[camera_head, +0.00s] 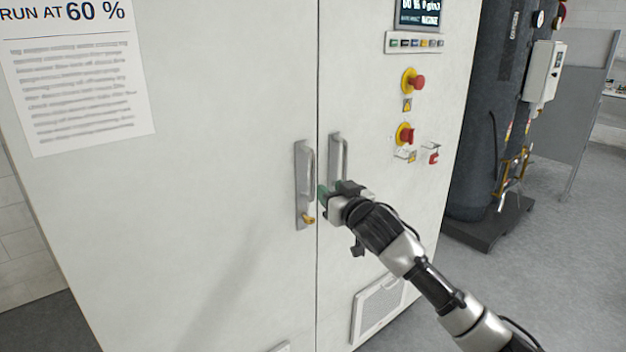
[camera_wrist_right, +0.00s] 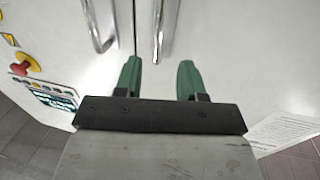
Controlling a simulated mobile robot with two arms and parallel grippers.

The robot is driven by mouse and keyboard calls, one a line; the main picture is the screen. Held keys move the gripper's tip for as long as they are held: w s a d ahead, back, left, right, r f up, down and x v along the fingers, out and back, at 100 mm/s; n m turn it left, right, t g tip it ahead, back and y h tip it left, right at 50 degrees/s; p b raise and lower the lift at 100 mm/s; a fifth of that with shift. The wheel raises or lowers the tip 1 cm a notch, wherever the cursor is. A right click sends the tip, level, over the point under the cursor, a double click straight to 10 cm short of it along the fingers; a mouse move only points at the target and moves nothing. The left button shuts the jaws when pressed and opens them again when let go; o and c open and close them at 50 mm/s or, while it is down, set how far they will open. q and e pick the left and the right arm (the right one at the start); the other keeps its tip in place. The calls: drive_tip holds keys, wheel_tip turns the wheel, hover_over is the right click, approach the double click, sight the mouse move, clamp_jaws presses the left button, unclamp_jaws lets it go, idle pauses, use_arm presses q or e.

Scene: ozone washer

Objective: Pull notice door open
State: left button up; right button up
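The notice door (camera_head: 210,120) is the left door of a white cabinet, with a printed notice (camera_head: 78,85) on it. It looks closed against the right door at the seam. Its upright metal handle (camera_head: 308,172) is beside the seam and also shows in the right wrist view (camera_wrist_right: 160,22). My right gripper (camera_head: 325,194) is in front of the seam near this handle. Its green fingers are apart in the right wrist view (camera_wrist_right: 159,66). The handle's near end appears between the fingertips, but contact cannot be told. My left gripper is not in view.
The right door's handle (camera_head: 340,157) is close beside my right gripper. Red and yellow switches (camera_head: 415,82) are on the right door. A dark tank (camera_head: 485,110) stands right of the cabinet. Grey floor (camera_head: 560,260) is clear at the right.

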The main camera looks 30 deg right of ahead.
sight(314, 176)
drive_tip(key=w, duration=0.3)
drive_tip(key=w+p, duration=0.1)
drive_tip(key=w, duration=0.1)
drive_tip(key=w+d+p, duration=0.1)
drive_tip(key=w, duration=0.2)
drive_tip(key=shift+w, duration=0.3)
drive_tip(key=shift+w+d+f, duration=0.15)
drive_tip(key=shift+w+d, duration=0.05)
drive_tip(key=shift+w, duration=0.55)
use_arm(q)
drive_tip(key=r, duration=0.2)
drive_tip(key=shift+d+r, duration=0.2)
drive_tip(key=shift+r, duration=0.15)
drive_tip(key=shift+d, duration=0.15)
use_arm(e)
clamp_jaws()
